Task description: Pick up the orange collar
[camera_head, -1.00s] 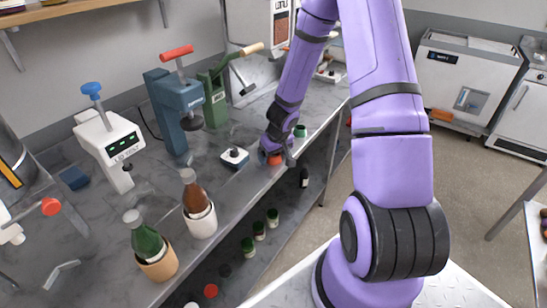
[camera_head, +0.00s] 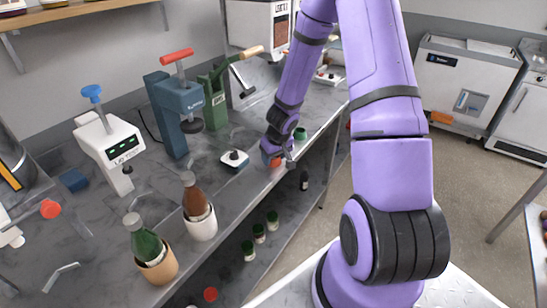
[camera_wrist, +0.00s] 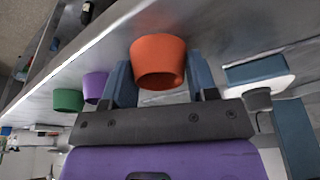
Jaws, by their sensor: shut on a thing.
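The orange collar (camera_wrist: 158,62) is a tapered ring between the two blue-grey fingers of my gripper (camera_wrist: 160,82) in the wrist view. The fingers are shut on its sides. In the head view, my gripper (camera_head: 274,158) is low at the front edge of the grey bench, and a small part of the orange collar (camera_head: 276,163) shows by the fingers. Whether the collar touches the bench top is hard to tell.
A purple collar (camera_wrist: 95,86) and a green collar (camera_wrist: 68,100) stand beside the gripper. A white-and-blue block (camera_head: 234,161) lies left of it. Two bottles in holders (camera_head: 200,218) (camera_head: 156,262) stand near the front edge. Presses (camera_head: 178,105) line the back.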

